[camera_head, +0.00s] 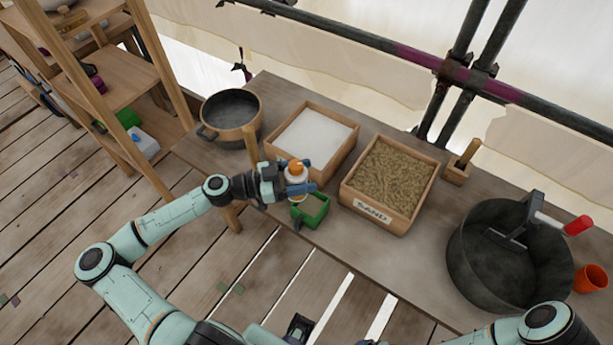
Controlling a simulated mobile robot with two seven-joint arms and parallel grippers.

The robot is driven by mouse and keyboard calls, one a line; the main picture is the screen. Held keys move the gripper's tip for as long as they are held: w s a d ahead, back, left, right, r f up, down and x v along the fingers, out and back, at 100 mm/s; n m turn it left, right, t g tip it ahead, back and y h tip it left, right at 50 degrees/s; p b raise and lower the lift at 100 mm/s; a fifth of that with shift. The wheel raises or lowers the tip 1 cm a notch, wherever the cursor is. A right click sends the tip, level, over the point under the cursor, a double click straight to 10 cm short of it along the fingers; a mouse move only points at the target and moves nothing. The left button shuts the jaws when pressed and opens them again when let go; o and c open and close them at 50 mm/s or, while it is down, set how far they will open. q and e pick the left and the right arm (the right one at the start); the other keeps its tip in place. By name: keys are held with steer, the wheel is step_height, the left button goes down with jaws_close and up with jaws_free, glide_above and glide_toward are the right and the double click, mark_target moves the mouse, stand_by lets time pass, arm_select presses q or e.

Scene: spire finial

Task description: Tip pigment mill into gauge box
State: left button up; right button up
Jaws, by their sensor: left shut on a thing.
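The pigment mill (297,184), a small white piece with an orange top, is in my left gripper (299,186). The gripper is shut on it and holds it nearly upright, orange end up. A small open green box (317,208), which I take for the gauge box, stands on the near edge of the table, just below the mill in the picture. The gripper partly covers the box's far side, and its contents cannot be made out.
On the table (415,262) are a dark pot (231,112), a wooden box of white powder (312,140), a sand box (390,185), a wooden block holder (460,168), a large black tub (505,265) with a tool, and an orange cup (590,280). Wooden shelves stand left.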

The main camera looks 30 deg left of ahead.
arm_select(q)
steer(key=shift+w+d+r, duration=0.15)
steer(key=shift+d, duration=0.05)
steer(key=shift+f+g+y+p, duration=0.5)
steer(key=shift+p, duration=0.35)
steer(key=shift+w+d+f+m+g+y+p, duration=0.15)
steer(key=shift+f+g+y+p, duration=0.25)
steer(key=shift+f+y+p, duration=0.3)
steer(key=shift+w+d+f+m+g+y+p, duration=0.15)
steer(key=shift+f+g+y+p, duration=0.3)
steer(key=shift+f, duration=0.3)
steer(key=shift+w+d+f+m+g+y+p, duration=0.15)
steer(key=shift+d+f+g+y+p, duration=0.2)
steer(key=shift+g+y, duration=0.6)
steer(key=shift+w+d+f+m+g+y+p, duration=0.15)
steer(key=shift+f+g+y+p, duration=0.35)
steer(key=shift+y, duration=0.8)
steer(key=shift+w+d+f+m+g+y+p, duration=0.15)
steer(key=shift+d+f+g+y+p, duration=0.15)
steer(key=shift+g+y, duration=0.65)
arm_select(e)
steer(key=w+r+t, duration=0.1)
steer(key=w+r, duration=0.6)
steer(key=r, duration=0.1)
steer(key=shift+w+d+r, duration=0.15)
steer(key=shift+w+d, duration=0.05)
steer(key=shift+w, duration=0.1)
